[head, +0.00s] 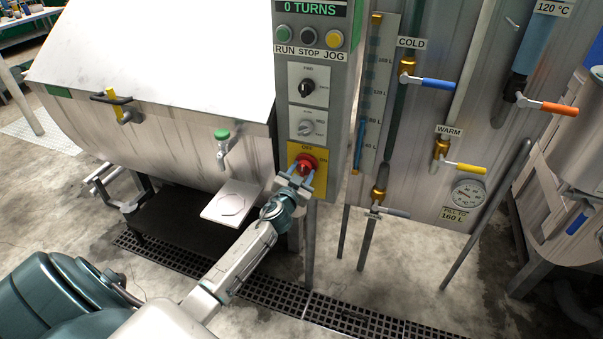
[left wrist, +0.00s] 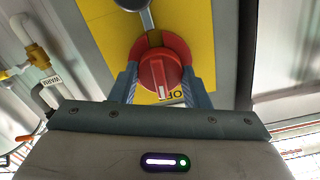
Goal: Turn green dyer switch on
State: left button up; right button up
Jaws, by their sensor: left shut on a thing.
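The red rotary switch (head: 308,160) sits on a yellow plate (head: 293,150) low on the grey control panel (head: 342,100). The plate carries OFF and ON lettering. My left gripper (head: 303,171) reaches up to the switch from below, its blue-grey fingers on both sides of the knob. In the left wrist view the red knob (left wrist: 157,68) lies between the fingers of the left gripper (left wrist: 160,78), which is shut on it. A white mark on the knob points toward the inverted OFF lettering, partly hidden by a finger. My right gripper is out of view.
The panel has a green-lit "0 TURNS" display (head: 310,9), buttons and two black-and-grey dials. The drum dyer (head: 170,140) with a green-handled tap (head: 222,141) stands left. A small pale plate (head: 232,203) juts out near my arm. Valves and pipes stand right.

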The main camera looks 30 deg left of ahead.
pick_arm(q)
jog(key=m, duration=0.7)
jog(key=shift+m, duration=0.4)
jog(key=m, duration=0.4)
jog(key=shift+m+p, duration=0.3)
jog(key=m, duration=0.4)
jog(key=shift+f+m+p, duration=0.15)
jog(key=shift+m+p, duration=0.15)
jog(key=shift+p, duration=0.1)
jog(key=o, duration=1)
jog(key=shift+s, duration=0.1)
